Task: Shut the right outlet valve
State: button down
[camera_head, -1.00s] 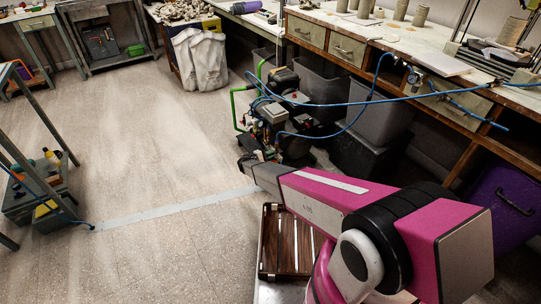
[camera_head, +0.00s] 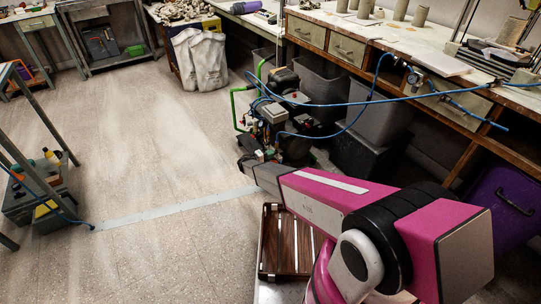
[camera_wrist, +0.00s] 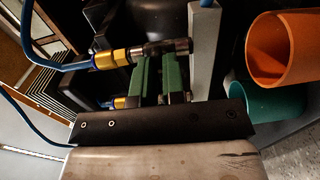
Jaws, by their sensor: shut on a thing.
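The compressor (camera_head: 272,113), with green tube handles and hoses, stands on the floor at centre in the head view. My arm reaches to its near side, and my gripper's fingers are hidden or too small to make out there. In the wrist view my gripper (camera_wrist: 156,78) has two green fingers close together, pointing at the outlet fittings. A brass fitting (camera_wrist: 112,59) with a blue hose and a steel coupler (camera_wrist: 166,47) lies across the fingertips. A second brass fitting (camera_wrist: 124,102) is partly hidden behind the fingers. The gripped valve part is mostly hidden between the fingers.
An orange cup-like opening (camera_wrist: 282,48) and a teal one (camera_wrist: 262,101) are at right in the wrist view. A blue hose (camera_head: 335,103) hangs from the bench to the compressor. Grey bins (camera_head: 378,117) stand behind it.

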jog(key=c, duration=1.2)
grip_release()
jog(key=v, duration=1.1)
jog(key=shift+d, duration=0.1)
jog(key=s+d+r+m+g+y, duration=0.2)
jog(key=s+d+r+g, duration=0.4)
jog(key=d, duration=0.5)
jog(key=s+d+r+m+g+y, duration=0.2)
jog(key=s+d+r+g, duration=0.1)
jog(key=d+r, duration=0.7)
jog(key=s+d+r+m+y, duration=0.1)
jog(key=s+d+r+y, duration=0.4)
jog(key=s+r, duration=0.3)
jog(key=s+d+r+m+y, duration=0.1)
jog(key=s+d+r+y, duration=0.5)
jog(key=s, duration=0.4)
notch_tip(320, 180, up, 2)
jog(key=shift+s+d+r+m+g, duration=0.1)
jog(key=shift+s+d+m+g, duration=0.25)
jog(key=shift+d, duration=0.2)
